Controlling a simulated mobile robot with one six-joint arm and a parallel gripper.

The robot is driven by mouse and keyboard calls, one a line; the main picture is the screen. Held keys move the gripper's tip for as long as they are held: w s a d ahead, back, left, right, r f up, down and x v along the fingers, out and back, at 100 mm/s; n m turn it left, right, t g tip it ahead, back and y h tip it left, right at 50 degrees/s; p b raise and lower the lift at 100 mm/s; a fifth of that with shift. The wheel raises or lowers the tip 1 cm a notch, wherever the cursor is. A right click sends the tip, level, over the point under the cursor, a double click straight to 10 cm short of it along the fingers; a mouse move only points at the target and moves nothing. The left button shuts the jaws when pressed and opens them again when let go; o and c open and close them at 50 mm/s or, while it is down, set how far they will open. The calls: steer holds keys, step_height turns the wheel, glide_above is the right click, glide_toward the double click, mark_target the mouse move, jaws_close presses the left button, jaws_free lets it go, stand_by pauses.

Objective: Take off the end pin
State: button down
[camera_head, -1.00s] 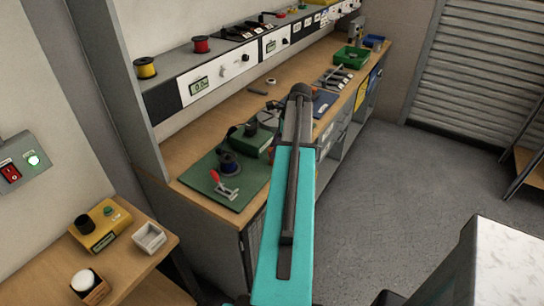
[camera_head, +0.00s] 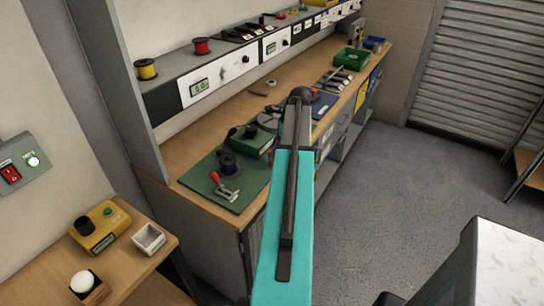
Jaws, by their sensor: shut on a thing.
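My arm, teal with a dark upper link, rises through the middle of the head view and covers part of the workbench (camera_head: 195,145). My gripper does not show; it is hidden beyond or behind the arm. I cannot make out an end pin. On the green mat (camera_head: 240,197) at the near end of the bench are a dark spool (camera_head: 229,164) and a small metal fixture with a red handle (camera_head: 222,190). A green box (camera_head: 251,141) stands behind them, partly covered by my arm.
A shelf holds a yellow spool (camera_head: 146,69) and a red spool (camera_head: 201,46). A green bin (camera_head: 351,59) sits at the far end. A side table at lower left bears a yellow box (camera_head: 100,228) and a white tray (camera_head: 149,239).

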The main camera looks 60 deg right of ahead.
steer(key=shift+r+p, duration=1.85)
steer(key=shift+r, duration=0.5)
stand_by(1.1)
steer(key=shift+r+p, duration=1.8)
steer(key=shift+r, duration=0.65)
steer(key=shift+s, duration=0.1)
